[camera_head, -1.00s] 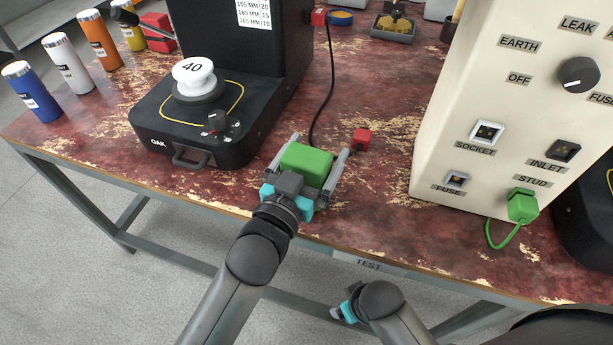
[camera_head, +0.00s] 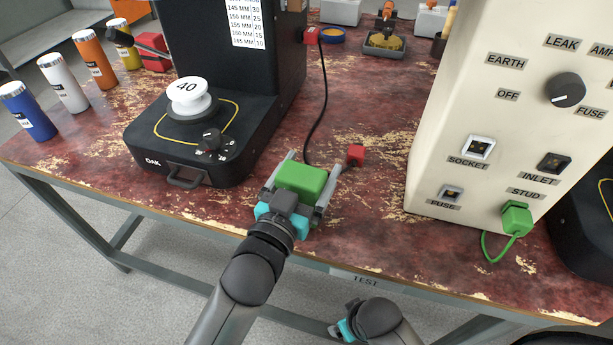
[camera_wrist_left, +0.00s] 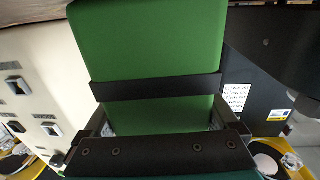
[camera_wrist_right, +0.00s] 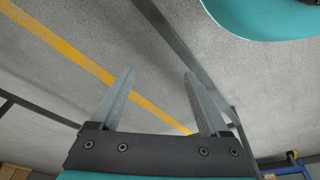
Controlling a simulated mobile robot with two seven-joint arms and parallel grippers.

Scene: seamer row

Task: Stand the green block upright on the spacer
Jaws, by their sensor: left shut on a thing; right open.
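The green block (camera_head: 301,181) is held by my left gripper (camera_head: 314,166), which is shut on it over the table's front edge area. In the left wrist view the green block (camera_wrist_left: 150,45) fills the upper middle, with a dark band across it. A white spool-like piece marked 40 (camera_head: 188,92), which looks like the spacer, stands on the black OAK machine (camera_head: 170,160), left of and apart from the block. My right gripper (camera_wrist_right: 158,82) is open and empty, low in front of the table; in the head view it is partly hidden by its own arm.
A cream test panel (camera_head: 460,120) with a green plug (camera_head: 516,218) stands to the right. Several coloured cans (camera_head: 62,82) stand at the left. Bare tabletop (camera_head: 370,215) lies between gripper and panel.

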